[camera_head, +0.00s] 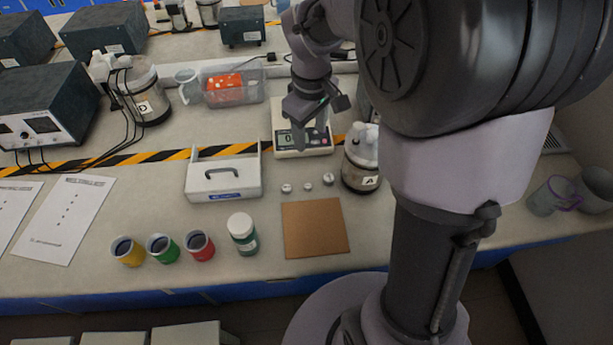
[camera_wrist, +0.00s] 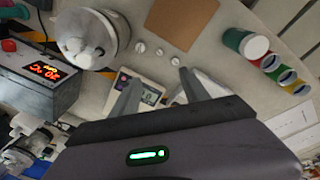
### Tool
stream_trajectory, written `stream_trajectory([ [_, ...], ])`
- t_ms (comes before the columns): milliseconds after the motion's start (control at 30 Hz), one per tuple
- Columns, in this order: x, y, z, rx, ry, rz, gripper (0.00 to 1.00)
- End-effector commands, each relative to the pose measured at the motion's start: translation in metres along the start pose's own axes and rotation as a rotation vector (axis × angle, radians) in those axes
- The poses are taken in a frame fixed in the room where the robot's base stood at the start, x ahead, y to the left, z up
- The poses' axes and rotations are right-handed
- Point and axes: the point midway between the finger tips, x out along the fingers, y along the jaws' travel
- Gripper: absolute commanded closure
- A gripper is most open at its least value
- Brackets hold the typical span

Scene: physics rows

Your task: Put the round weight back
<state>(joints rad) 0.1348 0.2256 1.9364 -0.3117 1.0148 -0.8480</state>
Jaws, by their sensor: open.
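Three small round whitish metal weights stand in a row on the bench: a left one (camera_head: 286,188), a middle one (camera_head: 308,186) and a right one (camera_head: 328,178). They also show in the wrist view (camera_wrist: 159,52). I cannot tell which one the task means. A white box (camera_head: 222,191) with a dark handle stands left of them; its inside is not visible. My gripper (camera_head: 311,138) is open over the balance (camera_head: 304,151), behind the weights. In the wrist view its fingers (camera_wrist: 157,77) are apart, with nothing seen held; the balance (camera_wrist: 152,92) shows between them.
A jar marked A (camera_head: 360,178) stands close right of the weights. A brown square board (camera_head: 316,229) lies in front. A green-labelled bottle (camera_head: 243,237) and yellow, green and red cups (camera_head: 199,246) stand front left. A clear bin (camera_head: 248,92) is behind.

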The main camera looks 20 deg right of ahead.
Motion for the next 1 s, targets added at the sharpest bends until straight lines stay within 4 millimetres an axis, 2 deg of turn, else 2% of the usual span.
stream_trajectory([
  [33, -0.036, -0.024, 0.012, 0.111, 0.071, 0.008, 0.47],
  [100, -0.075, -0.064, 0.035, 0.305, 0.174, -0.011, 0.47],
  [133, -0.087, -0.08, 0.047, 0.384, 0.216, -0.027, 0.47],
  [200, -0.106, -0.115, 0.072, 0.555, 0.302, -0.075, 0.47],
  [333, -0.115, -0.155, 0.105, 0.766, 0.401, -0.163, 0.47],
  [467, -0.114, -0.169, 0.117, 0.848, 0.432, -0.204, 0.47],
  [700, -0.113, -0.17, 0.117, 0.854, 0.432, -0.207, 0.47],
  [867, -0.079, -0.173, 0.119, 0.853, 0.432, -0.206, 0.47],
  [1000, -0.086, -0.172, 0.119, 0.852, 0.432, -0.205, 0.47],
])
